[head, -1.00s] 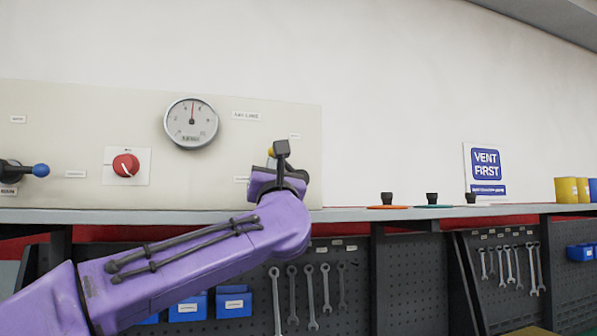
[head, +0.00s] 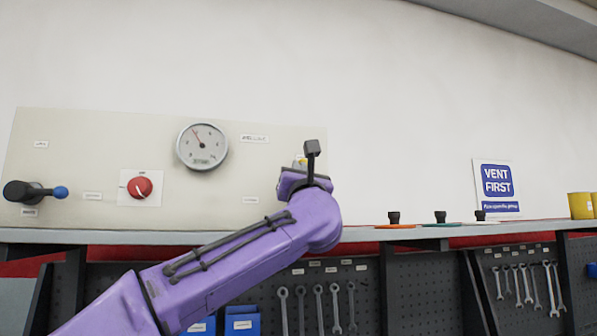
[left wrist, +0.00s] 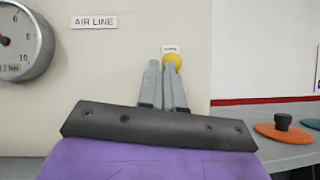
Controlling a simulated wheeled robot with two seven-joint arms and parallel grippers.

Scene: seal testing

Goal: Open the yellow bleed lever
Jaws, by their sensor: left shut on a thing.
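The yellow bleed lever's ball knob (head: 301,161) shows at the right end of the beige panel, beside my left wrist. In the left wrist view the yellow knob (left wrist: 174,61) sits at the tips of my left gripper (left wrist: 167,75), in front of a small white label on the panel. The two grey fingers are nearly together and shut on the lever. The lever's shaft and pivot are hidden behind the fingers and wrist. A round pressure gauge (head: 202,147) on the panel has its needle pointing up and to the left. My right gripper is not in view.
A red knob (head: 140,187) and a black lever with a blue end (head: 36,191) are on the panel's left. A grey shelf (head: 350,234) runs below, with black-knobbed discs and a VENT FIRST sign (head: 497,187) at right. Wrenches hang underneath.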

